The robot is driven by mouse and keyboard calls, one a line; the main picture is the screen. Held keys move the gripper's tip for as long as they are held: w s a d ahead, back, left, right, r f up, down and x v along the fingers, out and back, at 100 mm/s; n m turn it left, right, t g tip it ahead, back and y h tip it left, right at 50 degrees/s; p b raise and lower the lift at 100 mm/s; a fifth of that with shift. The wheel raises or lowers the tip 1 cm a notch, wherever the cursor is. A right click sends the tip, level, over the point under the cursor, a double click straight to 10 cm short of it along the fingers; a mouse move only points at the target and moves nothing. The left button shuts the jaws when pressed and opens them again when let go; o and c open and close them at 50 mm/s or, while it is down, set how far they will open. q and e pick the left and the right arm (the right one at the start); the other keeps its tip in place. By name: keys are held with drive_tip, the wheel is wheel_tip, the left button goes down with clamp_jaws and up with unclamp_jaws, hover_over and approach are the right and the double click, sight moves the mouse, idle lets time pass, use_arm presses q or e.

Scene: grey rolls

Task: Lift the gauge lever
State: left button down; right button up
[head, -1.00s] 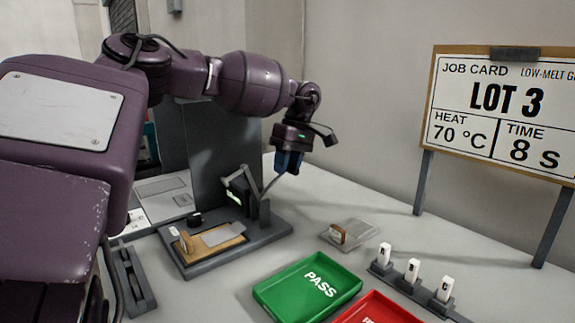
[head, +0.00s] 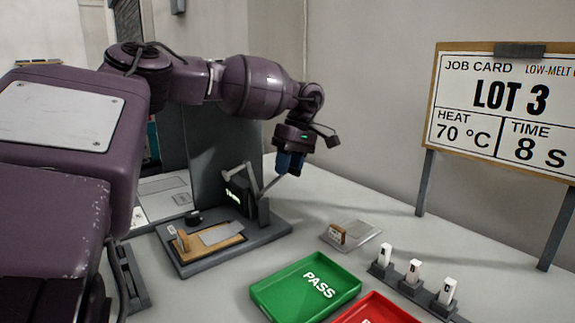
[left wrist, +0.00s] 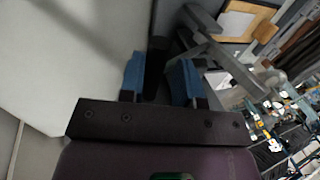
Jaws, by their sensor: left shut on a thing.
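The gauge stand (head: 263,209) stands on a dark base at the back of the table, with a small lit display (head: 233,196). Its thin grey lever (head: 270,184) slants up to the right into my left gripper (head: 290,168). That gripper points down, its blue fingers shut on the lever's end. In the left wrist view the blue fingers (left wrist: 160,80) close around a dark piece, and grey linkage bars (left wrist: 215,45) run off to the right. The fingers hide the lever's tip. My right gripper is in neither view.
A wooden plate with a grey piece (head: 222,235) lies on the gauge's base (head: 205,264). The green PASS tray (head: 265,292), a red tray (head: 385,310), a clear tray (head: 365,232) and several white labelled pieces (head: 413,272) are at front right. A job card board (head: 500,110) stands behind.

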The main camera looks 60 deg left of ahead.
use_arm(q)
drive_tip(key=shift+x, duration=1.05)
drive_tip(key=c, duration=1.2)
unclamp_jaws()
drive_tip(key=shift+w, duration=0.2)
drive_tip(key=shift+o, duration=0.7)
drive_tip(key=shift+w+d+f, duration=0.1)
drive_tip(key=shift+w+f, duration=0.05)
drive_tip(key=shift+r, duration=0.2)
drive_tip(key=v, duration=1.2)
drive_tip(key=shift+b, duration=0.3)
